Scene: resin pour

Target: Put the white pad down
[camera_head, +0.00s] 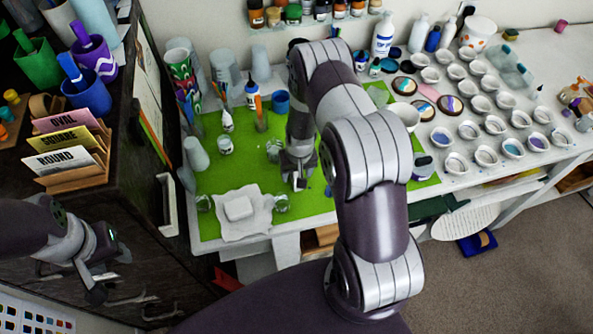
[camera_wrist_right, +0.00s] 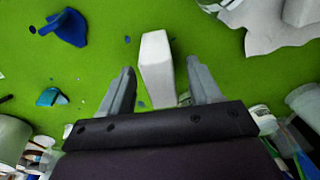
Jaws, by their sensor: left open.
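The white pad (camera_wrist_right: 156,68) is a pale oblong block on the green mat (camera_wrist_right: 100,20), seen between the fingers of my right gripper (camera_wrist_right: 161,78) in the right wrist view. A gap shows on each side of it, so the fingers are apart and not touching it. In the head view my right gripper (camera_head: 298,182) is low over the front part of the mat, and the pad is mostly hidden there. My left gripper (camera_head: 108,278) is open and empty at the lower left, beside the dark cabinet and away from the mat.
A white block (camera_head: 239,209) lies on a crumpled white cloth (camera_head: 258,222) left of my right gripper. Small clear cups (camera_head: 282,203) stand close by. A blue cup (camera_head: 281,101) and bottles stand behind. Many small white dishes (camera_head: 480,104) fill the table's right side.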

